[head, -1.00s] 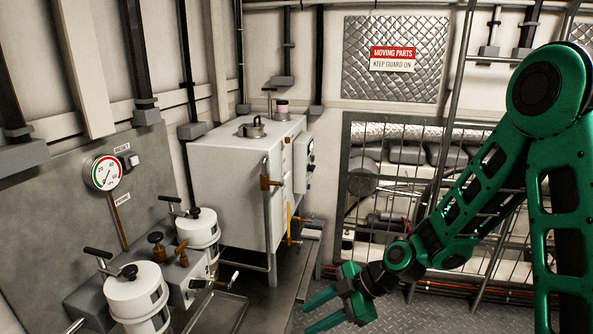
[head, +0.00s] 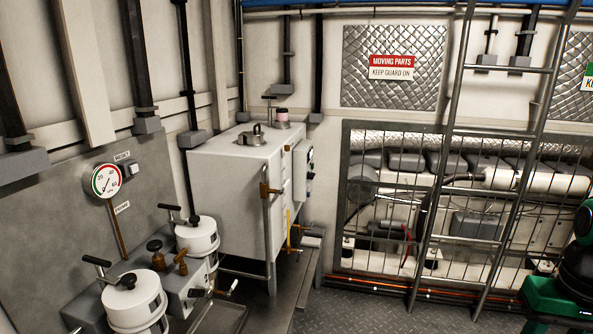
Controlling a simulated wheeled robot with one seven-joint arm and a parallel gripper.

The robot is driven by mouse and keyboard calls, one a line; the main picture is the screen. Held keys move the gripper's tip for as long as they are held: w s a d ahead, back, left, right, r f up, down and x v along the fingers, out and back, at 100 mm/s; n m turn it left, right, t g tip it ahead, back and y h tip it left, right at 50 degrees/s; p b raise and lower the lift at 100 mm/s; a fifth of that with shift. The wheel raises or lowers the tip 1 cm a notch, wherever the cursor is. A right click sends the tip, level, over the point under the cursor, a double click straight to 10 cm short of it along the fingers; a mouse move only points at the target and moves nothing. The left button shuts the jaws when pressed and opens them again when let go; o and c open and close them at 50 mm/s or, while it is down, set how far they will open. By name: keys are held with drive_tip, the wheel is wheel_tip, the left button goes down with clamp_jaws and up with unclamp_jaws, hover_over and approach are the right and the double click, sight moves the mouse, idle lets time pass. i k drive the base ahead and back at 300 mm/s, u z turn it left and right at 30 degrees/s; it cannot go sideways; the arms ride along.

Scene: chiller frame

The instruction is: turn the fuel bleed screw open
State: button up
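Two white fuel filter canisters stand at the lower left, the near one (head: 134,300) and the far one (head: 197,237), each with a black T-handle on top. Between them, on a grey block (head: 183,292), are a dark bronze knob (head: 155,248) and a brighter brass screw-like fitting (head: 181,262). I cannot tell for certain which is the fuel bleed screw, nor how far it is turned.
A round gauge (head: 106,180) is on the grey panel above the filters. A white tank (head: 235,190) stands behind them. A ladder (head: 441,165) and a mesh guard (head: 388,265) are at the right. The floor (head: 370,315) between filters and arm is clear.

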sight(179, 258)
drive_tip(key=u, duration=1.45)
drive_tip(key=k, duration=1.2)
drive_tip(key=z, duration=0.35)
drive_tip(key=i, duration=1.55)
drive_tip(key=u, duration=0.25)
